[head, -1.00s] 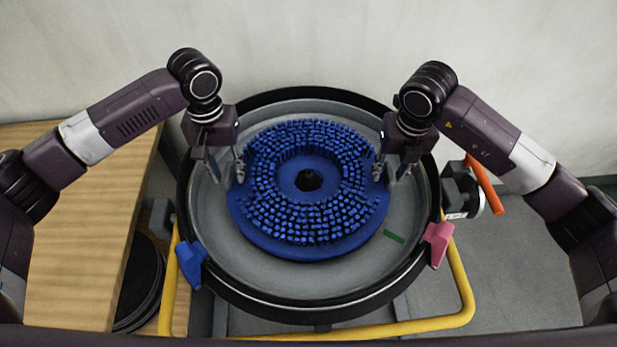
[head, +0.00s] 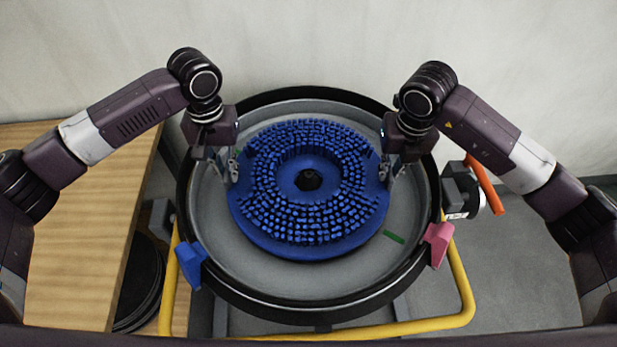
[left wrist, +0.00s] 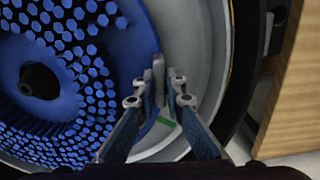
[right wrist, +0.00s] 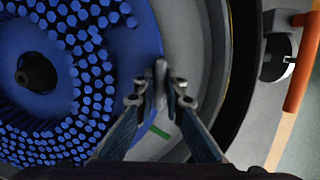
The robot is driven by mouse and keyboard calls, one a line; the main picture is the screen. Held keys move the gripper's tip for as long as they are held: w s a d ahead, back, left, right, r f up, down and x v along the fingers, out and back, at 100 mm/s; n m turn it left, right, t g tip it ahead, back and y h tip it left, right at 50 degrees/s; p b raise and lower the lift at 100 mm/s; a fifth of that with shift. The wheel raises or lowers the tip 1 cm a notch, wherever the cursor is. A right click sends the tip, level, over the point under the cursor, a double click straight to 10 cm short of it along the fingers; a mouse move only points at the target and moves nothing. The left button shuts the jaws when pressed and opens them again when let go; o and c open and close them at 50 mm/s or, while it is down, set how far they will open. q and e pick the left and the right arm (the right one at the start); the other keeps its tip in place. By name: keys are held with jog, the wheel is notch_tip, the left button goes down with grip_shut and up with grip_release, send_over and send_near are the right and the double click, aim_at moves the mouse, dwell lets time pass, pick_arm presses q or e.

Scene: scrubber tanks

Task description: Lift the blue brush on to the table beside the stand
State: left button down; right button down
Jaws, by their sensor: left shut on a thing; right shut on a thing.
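The blue brush (head: 287,182), a large round disc, lies bristles up inside the round grey tub (head: 300,280). My left gripper (head: 231,169) is at the brush's left edge, shut on a small grey lug there; the left wrist view shows the lug (left wrist: 158,72) between the fingers. My right gripper (head: 387,169) is at the right edge, shut on a matching grey lug (right wrist: 160,74) in the right wrist view. The wooden table (head: 75,225) is at the left.
The tub's black rim (head: 300,311) surrounds the brush. A blue clip (head: 191,262) and a pink clip (head: 438,241) sit on the rim. A yellow rail (head: 462,290) runs around the front. An orange handle (head: 485,186) is at right. The visible tabletop is clear.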

pick_arm(q)
jog(key=shift+r, duration=0.2)
pick_arm(e)
jog(key=shift+r, duration=0.25)
